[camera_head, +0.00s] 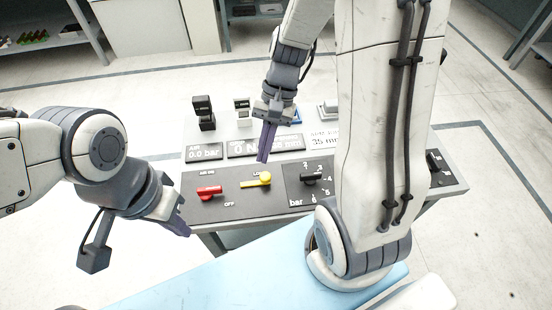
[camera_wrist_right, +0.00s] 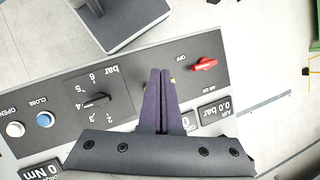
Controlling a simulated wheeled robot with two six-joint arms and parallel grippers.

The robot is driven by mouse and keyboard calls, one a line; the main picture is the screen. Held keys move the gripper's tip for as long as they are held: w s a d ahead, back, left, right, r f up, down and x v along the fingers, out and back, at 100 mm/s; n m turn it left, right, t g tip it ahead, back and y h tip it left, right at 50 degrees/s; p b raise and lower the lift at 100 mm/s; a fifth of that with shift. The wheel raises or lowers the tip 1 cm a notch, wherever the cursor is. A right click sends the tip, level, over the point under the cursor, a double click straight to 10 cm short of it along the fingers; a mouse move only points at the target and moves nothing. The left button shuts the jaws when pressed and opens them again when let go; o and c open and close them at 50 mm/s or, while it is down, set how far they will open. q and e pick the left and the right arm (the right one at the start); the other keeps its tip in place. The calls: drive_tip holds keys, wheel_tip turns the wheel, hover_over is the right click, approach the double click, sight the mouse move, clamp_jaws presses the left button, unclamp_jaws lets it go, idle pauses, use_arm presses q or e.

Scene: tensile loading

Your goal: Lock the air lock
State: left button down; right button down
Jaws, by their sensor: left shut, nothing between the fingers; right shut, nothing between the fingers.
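A yellow lever (camera_head: 254,182) lies sideways on the dark control panel, its label above mostly hidden. In the right wrist view my fingers cover most of it, and only bits of yellow (camera_wrist_right: 173,80) show beside them. My right gripper (camera_head: 262,160) is shut and empty, pointing down just behind and above the yellow lever; any contact cannot be told. It fills the middle of the wrist view (camera_wrist_right: 160,72). A red lever (camera_head: 209,191), between AIR ON and OFF labels, lies sideways to the left. My left gripper (camera_head: 184,230) is shut and empty in front of the panel's left edge.
A black pressure knob (camera_head: 311,178) with a bar scale is right of the yellow lever. Displays (camera_head: 203,153) stand behind the panel. Blue and white buttons (camera_wrist_right: 45,120) show in the wrist view. A light-blue surface (camera_head: 240,275) lies in front.

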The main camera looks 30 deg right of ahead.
drive_tip(key=d+f+m+t+y, duration=0.2)
drive_tip(key=d+f+m, duration=0.2)
drive_tip(key=d+m, duration=0.2)
drive_tip(key=w+d+f+m+t+y, duration=0.1)
drive_tip(key=d+f+m, duration=0.3)
drive_tip(key=d, duration=0.6)
drive_tip(key=shift+w+d+m+t+y, duration=0.25)
drive_tip(key=shift+m+t+y, duration=0.3)
drive_tip(key=shift+m, duration=0.55)
drive_tip(key=x, duration=1)
drive_tip(key=shift+s+a, duration=0.15)
drive_tip(key=shift+s, duration=0.05)
drive_tip(key=shift+w+a+p, duration=0.25)
drive_tip(key=shift+a+p, duration=0.1)
drive_tip(key=shift+a, duration=0.9)
drive_tip(key=shift+w+a+f, duration=0.1)
drive_tip(key=shift+a, duration=0.55)
